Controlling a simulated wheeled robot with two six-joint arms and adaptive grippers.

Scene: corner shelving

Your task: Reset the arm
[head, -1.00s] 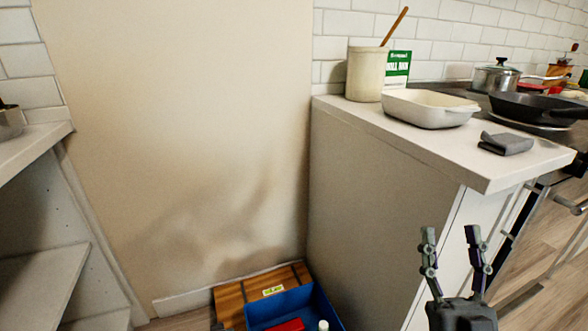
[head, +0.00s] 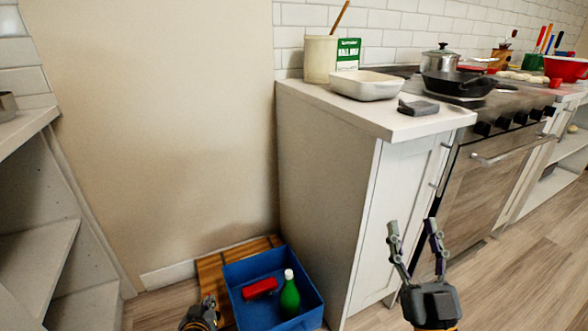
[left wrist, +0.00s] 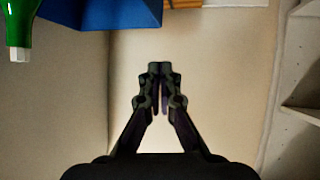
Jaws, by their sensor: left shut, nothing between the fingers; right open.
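My right gripper (head: 414,230) is open and empty in the head view, pointing up in front of the white cabinet. My left gripper (head: 208,302) is low in the head view, just left of the blue bin. In the left wrist view the left gripper (left wrist: 159,68) has its fingertips together with nothing between them. The blue bin (head: 240,306) holds a red item (head: 260,288) and a green bottle (head: 290,294). The bin (left wrist: 95,12) and the bottle (left wrist: 18,25) also show at the top left of the left wrist view.
A wooden board or box (head: 212,274) lies behind the bin. Shelving (head: 35,260) stands at the left. The cabinet (head: 330,200) bears a white dish (head: 365,88), a crock (head: 320,60) and a dark cloth (head: 418,108). An oven (head: 490,180) stands to the right. The right floor is clear.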

